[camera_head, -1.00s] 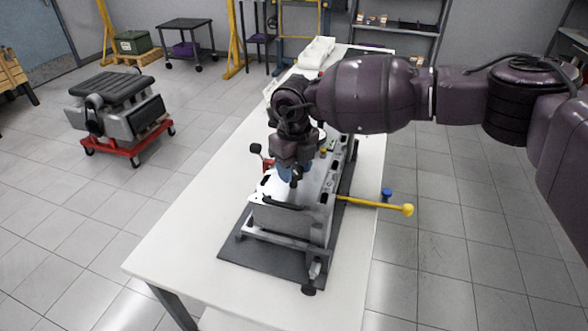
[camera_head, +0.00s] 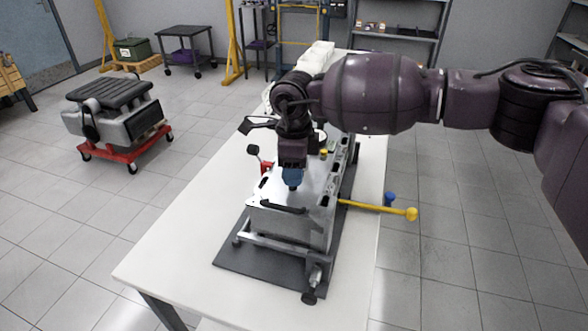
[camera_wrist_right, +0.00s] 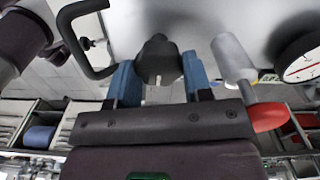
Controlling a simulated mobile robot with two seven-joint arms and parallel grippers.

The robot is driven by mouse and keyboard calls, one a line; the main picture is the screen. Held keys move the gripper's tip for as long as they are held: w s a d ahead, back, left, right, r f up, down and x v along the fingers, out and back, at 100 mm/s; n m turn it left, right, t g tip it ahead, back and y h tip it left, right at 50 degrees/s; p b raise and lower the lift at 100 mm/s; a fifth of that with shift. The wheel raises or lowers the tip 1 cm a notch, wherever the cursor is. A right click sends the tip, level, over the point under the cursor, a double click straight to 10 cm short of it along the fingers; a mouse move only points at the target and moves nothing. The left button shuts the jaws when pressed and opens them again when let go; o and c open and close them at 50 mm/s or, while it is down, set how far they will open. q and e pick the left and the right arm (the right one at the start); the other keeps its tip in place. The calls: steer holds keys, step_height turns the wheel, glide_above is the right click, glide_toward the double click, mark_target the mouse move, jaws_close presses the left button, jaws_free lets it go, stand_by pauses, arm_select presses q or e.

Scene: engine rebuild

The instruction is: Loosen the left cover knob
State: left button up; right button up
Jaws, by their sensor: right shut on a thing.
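The engine block stands in a grey frame (camera_head: 262,250) on the table, with a pale flat cover (camera_head: 318,188) on top. My right gripper (camera_head: 292,182) points down at the cover, behind its black bar handle (camera_head: 283,208). In the right wrist view my right gripper's blue fingers (camera_wrist_right: 158,80) stand on either side of a dark knob (camera_wrist_right: 158,58) and are shut on it. The black handle (camera_wrist_right: 72,35) lies to the left there. In the head view the knob is hidden by the gripper. My left gripper is in neither view.
A yellow bar (camera_head: 375,207) sticks out to the right, near a blue object (camera_head: 390,198). A black-tipped lever (camera_head: 254,151) stands left of the block. A round gauge (camera_wrist_right: 302,62) and a pale cylinder (camera_wrist_right: 234,58) show in the wrist view. The white tabletop (camera_head: 180,235) is clear at front left.

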steer(key=shift+r+n, duration=0.1)
steer(key=shift+n, duration=0.3)
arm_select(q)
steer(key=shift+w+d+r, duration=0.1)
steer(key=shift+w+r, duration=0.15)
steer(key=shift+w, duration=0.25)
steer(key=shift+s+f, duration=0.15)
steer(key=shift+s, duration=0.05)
arm_select(e)
steer(key=o, duration=0.6)
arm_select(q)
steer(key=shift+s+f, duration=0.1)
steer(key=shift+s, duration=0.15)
arm_select(e)
steer(key=o, duration=0.3)
